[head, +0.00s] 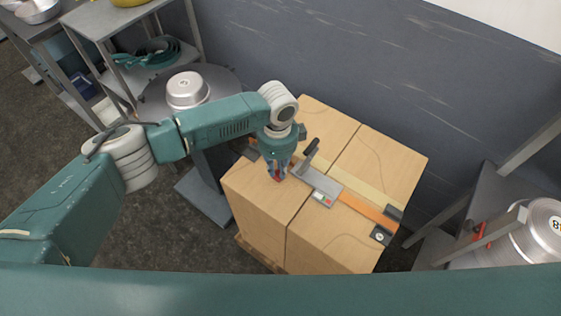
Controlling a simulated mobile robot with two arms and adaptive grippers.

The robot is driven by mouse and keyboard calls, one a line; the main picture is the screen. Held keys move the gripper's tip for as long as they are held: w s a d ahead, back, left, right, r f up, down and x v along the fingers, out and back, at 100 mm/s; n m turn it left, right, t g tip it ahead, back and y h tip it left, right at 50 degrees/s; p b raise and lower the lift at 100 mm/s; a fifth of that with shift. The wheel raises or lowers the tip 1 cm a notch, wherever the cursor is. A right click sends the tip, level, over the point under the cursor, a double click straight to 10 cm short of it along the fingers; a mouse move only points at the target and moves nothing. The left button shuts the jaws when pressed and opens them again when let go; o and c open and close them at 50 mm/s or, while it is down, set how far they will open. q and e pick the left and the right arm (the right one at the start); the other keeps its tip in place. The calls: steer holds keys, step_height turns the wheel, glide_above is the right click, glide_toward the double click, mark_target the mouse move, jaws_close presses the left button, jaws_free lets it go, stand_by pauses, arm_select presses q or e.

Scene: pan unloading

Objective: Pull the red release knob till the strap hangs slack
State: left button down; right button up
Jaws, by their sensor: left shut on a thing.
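A grey buckle (322,189) with a raised black-ended lever (311,149) sits on top of the cardboard boxes (335,235). An orange strap (365,207) runs from the buckle to the right, toward a dark corner piece (393,213), and looks flat against the box top. My left gripper (277,174) points down just left of the buckle and is shut on the red release knob (277,179). Only a little red shows between the fingertips; the rest of the knob is hidden. My right gripper is not in view.
The boxes stand on a wooden pallet (262,257) against a grey wall. A round table with a silver pan (187,90) stands behind my left arm. A shelf with pans is at the upper left, and a rack with a large pot (540,232) is at the right.

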mark_target(278, 172)
arm_select(q)
steer(key=c, duration=1.7)
jaws_free()
steer(key=shift+o, duration=0.2)
steer(key=shift+s, duration=0.1)
steer(key=shift+r, duration=0.15)
step_height(278, 172, up, 12)
